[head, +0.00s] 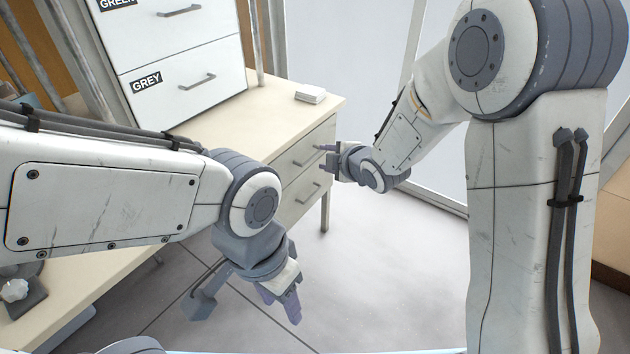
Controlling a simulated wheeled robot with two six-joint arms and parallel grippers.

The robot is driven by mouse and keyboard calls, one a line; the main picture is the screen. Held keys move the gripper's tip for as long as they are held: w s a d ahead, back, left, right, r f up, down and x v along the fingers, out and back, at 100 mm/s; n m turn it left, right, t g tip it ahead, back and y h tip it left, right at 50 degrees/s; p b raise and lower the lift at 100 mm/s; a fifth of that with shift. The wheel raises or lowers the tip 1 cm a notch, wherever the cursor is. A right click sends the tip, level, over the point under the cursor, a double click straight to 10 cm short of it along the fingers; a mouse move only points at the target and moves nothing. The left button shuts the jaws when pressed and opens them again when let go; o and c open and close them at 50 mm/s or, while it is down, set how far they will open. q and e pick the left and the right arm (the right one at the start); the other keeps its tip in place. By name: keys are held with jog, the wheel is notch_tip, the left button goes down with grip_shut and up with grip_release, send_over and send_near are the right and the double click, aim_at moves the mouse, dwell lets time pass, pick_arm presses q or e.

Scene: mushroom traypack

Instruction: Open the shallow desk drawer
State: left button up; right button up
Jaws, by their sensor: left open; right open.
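The desk (255,118) has two drawers at its right end, one above the other, both looking shut. The upper drawer (290,157) has a grey bar handle (303,160), and the lower drawer (291,205) has a similar handle (308,193). I cannot tell clearly which drawer is shallower. My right gripper (323,158) is open, its fingers pointing left, close to the right end of the upper handle. I cannot tell whether they touch it. My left gripper (280,300) is open and empty, pointing down over the floor in front of the desk.
A white cabinet with drawers labelled GREEN and GREY (190,75) stands on the desk. A small white block (311,93) lies near the desk's back right corner. A desk leg (324,212) stands below the drawers. The floor (400,270) between my arms is clear.

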aim_at(313, 158)
jog(key=w+d+f+n+t+y+b, duration=0.3)
jog(key=w+f+n+b, duration=0.3)
jog(key=f, duration=0.4)
jog(key=shift+m, duration=0.4)
jog(key=b+x, duration=0.1)
jog(key=x, duration=0.4)
jog(key=b+x, duration=0.2)
jog(key=x, duration=0.2)
jog(key=shift+w+a, duration=0.1)
jog(key=shift+a, duration=0.4)
pick_arm(q)
notch_tip(313, 158, down, 12)
jog(key=shift+r, duration=0.1)
pick_arm(e)
grip_shut()
